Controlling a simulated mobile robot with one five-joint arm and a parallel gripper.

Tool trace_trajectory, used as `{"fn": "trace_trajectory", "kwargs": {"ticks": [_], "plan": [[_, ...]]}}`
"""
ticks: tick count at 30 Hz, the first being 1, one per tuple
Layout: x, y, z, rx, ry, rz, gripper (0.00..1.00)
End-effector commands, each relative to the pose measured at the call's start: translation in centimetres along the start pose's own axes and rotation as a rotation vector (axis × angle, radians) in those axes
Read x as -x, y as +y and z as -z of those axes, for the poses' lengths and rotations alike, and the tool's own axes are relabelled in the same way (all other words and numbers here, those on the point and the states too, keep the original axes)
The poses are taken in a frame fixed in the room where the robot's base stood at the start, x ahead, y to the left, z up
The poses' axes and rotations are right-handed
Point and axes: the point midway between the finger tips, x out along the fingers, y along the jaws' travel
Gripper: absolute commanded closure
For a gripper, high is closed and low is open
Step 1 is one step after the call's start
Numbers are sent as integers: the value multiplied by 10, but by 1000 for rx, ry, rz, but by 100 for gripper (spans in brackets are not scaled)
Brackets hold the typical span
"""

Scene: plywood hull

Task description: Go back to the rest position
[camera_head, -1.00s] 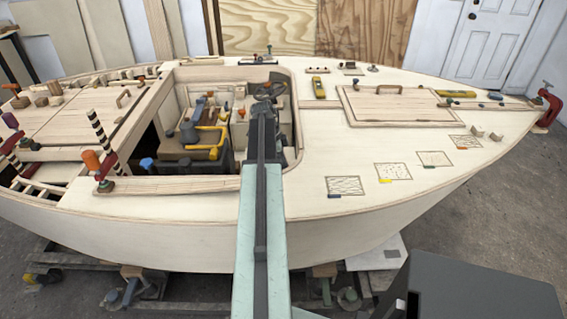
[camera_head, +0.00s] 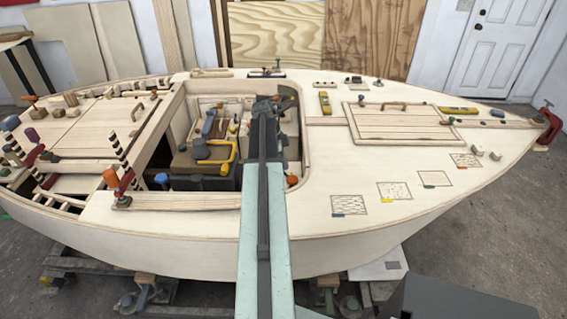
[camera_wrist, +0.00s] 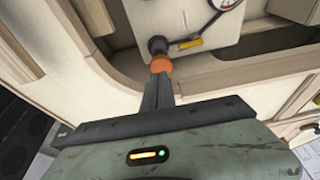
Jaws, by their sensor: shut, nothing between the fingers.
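My arm reaches forward from the bottom of the head view over the near rim of the plywood hull (camera_head: 190,250). My gripper (camera_head: 266,104) is at its far end, over the open cockpit, seen small and dark. In the wrist view my gripper (camera_wrist: 160,88) shows its two dark fingers together, with nothing held. An orange and black knob (camera_wrist: 161,65) appears just beyond the fingertips; I cannot tell whether they touch it.
A yellow-handled machine (camera_head: 205,155) sits in the cockpit left of my gripper. Clamps with an orange handle (camera_head: 111,178) rise from the left deck. A hatch (camera_head: 400,122) lies on the right deck. A dial gauge (camera_wrist: 229,4) shows in the wrist view.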

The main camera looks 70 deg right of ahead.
Motion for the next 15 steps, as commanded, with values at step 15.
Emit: {"fn": "trace_trajectory", "kwargs": {"ticks": [15], "plan": [[8, 0, -24, 36, 0, 11, 100]]}}
